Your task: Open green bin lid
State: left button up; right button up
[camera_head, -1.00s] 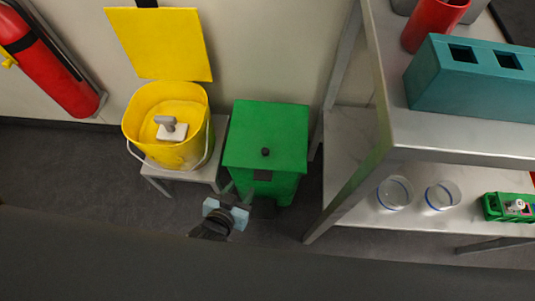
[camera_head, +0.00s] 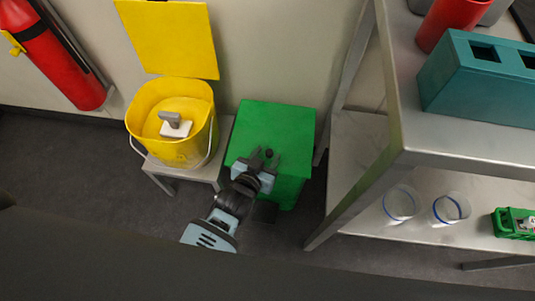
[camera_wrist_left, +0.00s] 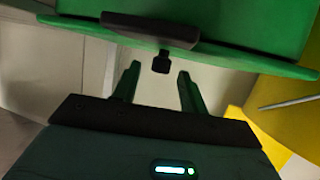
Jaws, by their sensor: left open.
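The green bin (camera_head: 290,187) stands on the floor with its flat square lid (camera_head: 290,118) shut. A small black knob (camera_head: 269,153) sits near the lid's front edge. My left gripper (camera_head: 264,159) is open, its two fingers on either side of the knob as seen from above. In the left wrist view the knob (camera_wrist_left: 160,63) shows just past the gap between the open fingertips (camera_wrist_left: 160,72), below a dark bar on the green lid (camera_wrist_left: 230,55). I cannot tell whether the fingers touch the knob. My right gripper is not in view.
A yellow bin (camera_head: 150,104) with its lid raised stands on a small stool left of the green bin. A metal shelf (camera_head: 400,150) with a teal block (camera_head: 480,80) and glass jars stands close on the right. A wall is behind.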

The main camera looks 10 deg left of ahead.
pick_arm(q)
jog(key=shift+w+d+f, duration=0.15)
jog(key=shift+w+f, duration=0.05)
jog(key=shift+w, duration=0.35)
grip_shut()
